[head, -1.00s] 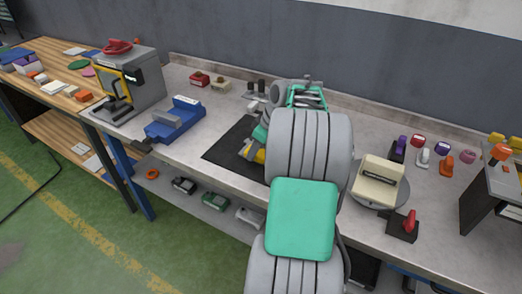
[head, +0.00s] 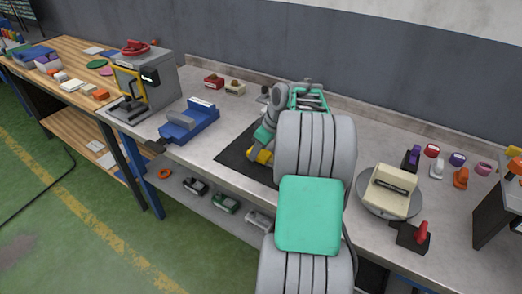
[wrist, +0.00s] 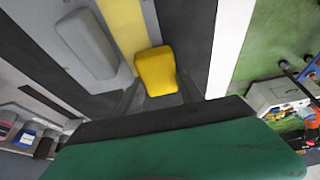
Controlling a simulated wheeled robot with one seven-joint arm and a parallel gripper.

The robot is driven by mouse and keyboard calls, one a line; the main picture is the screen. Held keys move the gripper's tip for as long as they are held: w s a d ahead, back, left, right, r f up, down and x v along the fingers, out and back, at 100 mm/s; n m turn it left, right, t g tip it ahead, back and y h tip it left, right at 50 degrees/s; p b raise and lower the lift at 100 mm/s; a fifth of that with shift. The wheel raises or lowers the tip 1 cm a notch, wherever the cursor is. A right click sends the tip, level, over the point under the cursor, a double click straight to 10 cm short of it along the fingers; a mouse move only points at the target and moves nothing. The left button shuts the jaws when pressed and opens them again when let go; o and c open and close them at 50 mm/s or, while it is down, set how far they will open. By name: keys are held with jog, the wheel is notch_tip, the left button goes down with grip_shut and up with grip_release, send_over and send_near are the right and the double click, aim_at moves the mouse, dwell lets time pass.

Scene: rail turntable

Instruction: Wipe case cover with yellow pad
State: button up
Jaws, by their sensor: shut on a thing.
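The yellow pad (wrist: 156,70) shows in the middle of the wrist view, between the dark fingers of my gripper (wrist: 155,88), which is shut on it. In the head view my gripper (head: 265,141) is low over the black mat (head: 236,153), with a bit of yellow at its tip, partly hidden by my arm. A cream case with a dark slot on its top (head: 392,190), perhaps the case cover, sits on a round grey turntable (head: 362,205) to the right of my arm. The pad is apart from this case.
A block with a red lever (head: 413,238) stands at the front right of the turntable. Several small coloured handles stand behind it at right. A blue vise (head: 190,122) and a grey press (head: 150,80) stand at left. The bench between vise and mat is clear.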

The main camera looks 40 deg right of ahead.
aim_at(269, 156)
jog(key=shift+s+d+f+b, duration=0.1)
jog(key=shift+s+d+b, duration=0.15)
jog(key=shift+s, duration=0.55)
jog(key=shift+s+d+f+b, duration=0.15)
jog(key=shift+s+d, duration=0.1)
jog(key=shift+s, duration=0.5)
jog(key=shift+s, duration=0.15)
jog(key=shift+s+d, duration=0.15)
jog(key=shift+s, duration=0.15)
jog(key=shift+s+d+r, duration=0.1)
jog(key=shift+s+d, duration=0.1)
jog(key=shift+s, duration=0.35)
jog(key=shift+s+d+r, duration=0.1)
jog(key=shift+s+d, duration=0.05)
jog(key=shift+s, duration=0.35)
jog(key=shift+s+d+r, duration=0.1)
jog(key=shift+s+d, duration=0.2)
jog(key=shift+s, duration=0.4)
jog(key=shift+s+d+r, duration=0.1)
jog(key=shift+s+d, duration=0.2)
jog(key=shift+s, duration=0.4)
